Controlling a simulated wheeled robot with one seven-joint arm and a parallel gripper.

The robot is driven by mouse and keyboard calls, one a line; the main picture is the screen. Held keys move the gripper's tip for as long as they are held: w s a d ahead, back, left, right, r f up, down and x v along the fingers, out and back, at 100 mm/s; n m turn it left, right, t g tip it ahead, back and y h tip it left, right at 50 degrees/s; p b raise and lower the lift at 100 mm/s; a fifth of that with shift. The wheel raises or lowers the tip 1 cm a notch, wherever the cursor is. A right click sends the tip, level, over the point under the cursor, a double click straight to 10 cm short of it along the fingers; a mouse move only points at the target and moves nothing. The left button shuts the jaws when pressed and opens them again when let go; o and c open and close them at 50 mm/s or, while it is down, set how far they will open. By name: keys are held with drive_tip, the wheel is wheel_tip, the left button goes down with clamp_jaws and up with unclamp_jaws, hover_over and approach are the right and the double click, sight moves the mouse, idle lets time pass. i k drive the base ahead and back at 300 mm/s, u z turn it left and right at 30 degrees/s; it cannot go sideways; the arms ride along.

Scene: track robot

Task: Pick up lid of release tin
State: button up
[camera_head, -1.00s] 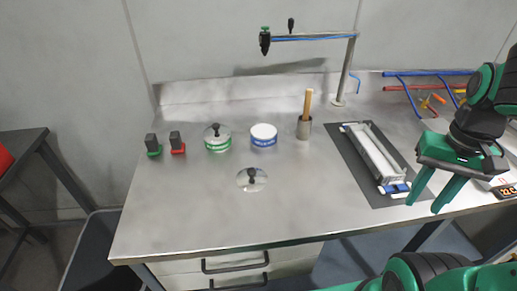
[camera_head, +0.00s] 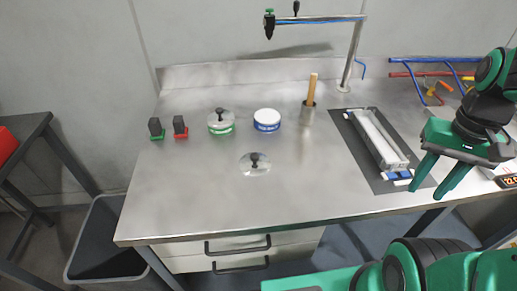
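A tin with a green label (camera_head: 221,128) stands at the back left of the steel bench, with a black-knobbed metal lid (camera_head: 222,116) on top. A tin with a blue label (camera_head: 267,125) stands just right of it, its top white and without a knob. A loose round metal lid with a black knob (camera_head: 255,165) lies flat on the bench in front of the tins. The label words are too small to read. My gripper (camera_head: 426,193) hangs at the right over the bench's front part, far from the tins and the loose lid. Its green fingers are apart and empty.
A white and metal apparatus (camera_head: 377,139) lies on a dark mat (camera_head: 345,131) near my gripper. A cup with a wooden handle (camera_head: 308,112) stands behind. Two small black blocks with green (camera_head: 156,129) and red (camera_head: 180,128) bases stand left. The bench's front middle is clear.

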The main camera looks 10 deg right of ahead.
sight(253, 164)
drive_tip(key=z, duration=1.55)
drive_tip(key=k, duration=0.8)
drive_tip(key=u, duration=1.6)
drive_tip(key=i, duration=0.5)
drive_tip(key=z, duration=0.05)
